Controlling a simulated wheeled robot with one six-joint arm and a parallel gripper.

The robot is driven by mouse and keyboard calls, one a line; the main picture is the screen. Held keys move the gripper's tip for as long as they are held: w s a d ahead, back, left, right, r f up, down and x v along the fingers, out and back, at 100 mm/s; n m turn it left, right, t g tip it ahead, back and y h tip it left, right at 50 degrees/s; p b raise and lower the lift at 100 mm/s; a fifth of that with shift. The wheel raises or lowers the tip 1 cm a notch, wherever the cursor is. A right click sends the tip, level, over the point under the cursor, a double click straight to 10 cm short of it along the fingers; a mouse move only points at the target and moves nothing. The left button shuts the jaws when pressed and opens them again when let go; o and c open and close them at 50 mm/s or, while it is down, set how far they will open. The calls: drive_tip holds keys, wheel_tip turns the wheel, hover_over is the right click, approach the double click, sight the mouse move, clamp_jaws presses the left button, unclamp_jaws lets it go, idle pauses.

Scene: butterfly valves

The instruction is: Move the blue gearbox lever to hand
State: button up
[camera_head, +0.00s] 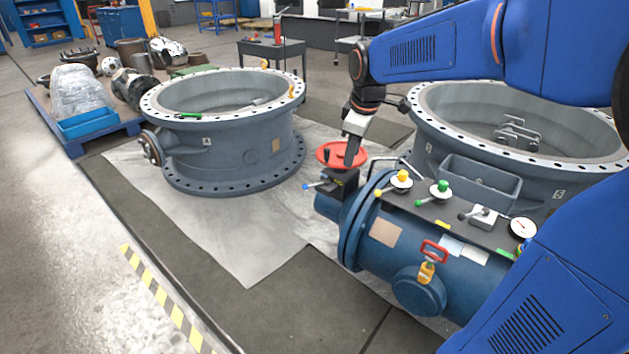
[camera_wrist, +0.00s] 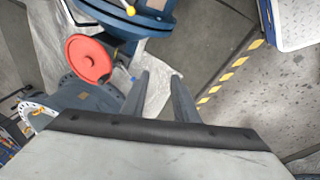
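The blue-tipped gearbox lever (camera_head: 308,187) sticks out to the left from a dark block (camera_head: 340,183) below the red handwheel (camera_head: 328,153), at the left end of the blue actuator (camera_head: 381,247). My gripper (camera_head: 349,166) points downward beside the handwheel and partly covers its right side; I cannot tell whether they touch. In the wrist view my two fingers (camera_wrist: 161,76) are apart with nothing between them, and the red handwheel (camera_wrist: 88,60) lies to their left.
Yellow (camera_head: 402,176) and green (camera_head: 440,186) knobs and a white gauge (camera_head: 523,228) stand on the actuator's top. Large flanged valve bodies stand at the left (camera_head: 229,150) and right (camera_head: 440,128). Bare floor and grey sheeting (camera_head: 240,240) lie in front.

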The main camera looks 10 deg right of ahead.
drive_tip(key=w+a+f+n, duration=0.1)
drive_tip(key=w+f+n, duration=0.25)
drive_tip(key=w, duration=0.45)
drive_tip(key=w+a+f+n+g, duration=0.15)
drive_tip(key=w+f, duration=0.25)
drive_tip(key=w, duration=0.4)
drive_tip(key=w+a+f+n, duration=0.1)
drive_tip(key=w+f+n, duration=0.3)
drive_tip(key=w, duration=0.5)
wheel_tip(320, 180, down, 16)
drive_tip(key=w, duration=0.2)
drive_tip(key=shift+w+f, duration=0.2)
drive_tip(key=shift+w, duration=0.2)
drive_tip(key=shift+c, duration=0.7)
clamp_jaws()
